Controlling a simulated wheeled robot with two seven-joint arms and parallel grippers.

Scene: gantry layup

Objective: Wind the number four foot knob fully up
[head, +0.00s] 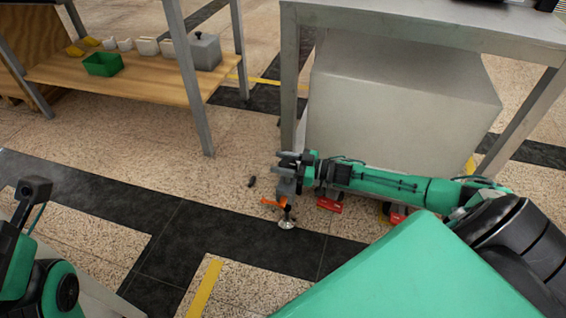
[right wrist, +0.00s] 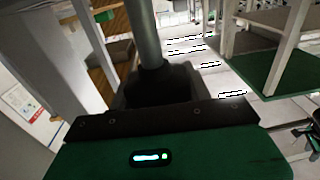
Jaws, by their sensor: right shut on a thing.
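My right gripper (head: 287,165) reaches in low from the right, beside the bottom of a grey table leg. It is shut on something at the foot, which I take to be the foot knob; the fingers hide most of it. An orange part (head: 272,202) sticks out to the left just below the gripper. A round metal foot pad (head: 287,223) stands on the dark floor strip under it. I cannot read any number there. In the right wrist view a grey post (right wrist: 148,35) rises from a dark block (right wrist: 160,88) just ahead; the fingertips are not clear.
A grey table (head: 430,22) stands above, with a large grey box (head: 395,105) beneath it. Red parts (head: 330,204) lie low by my right arm. A small dark piece (head: 252,182) is on the floor. A wooden shelf (head: 130,72) stands at left. Floor in front is clear.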

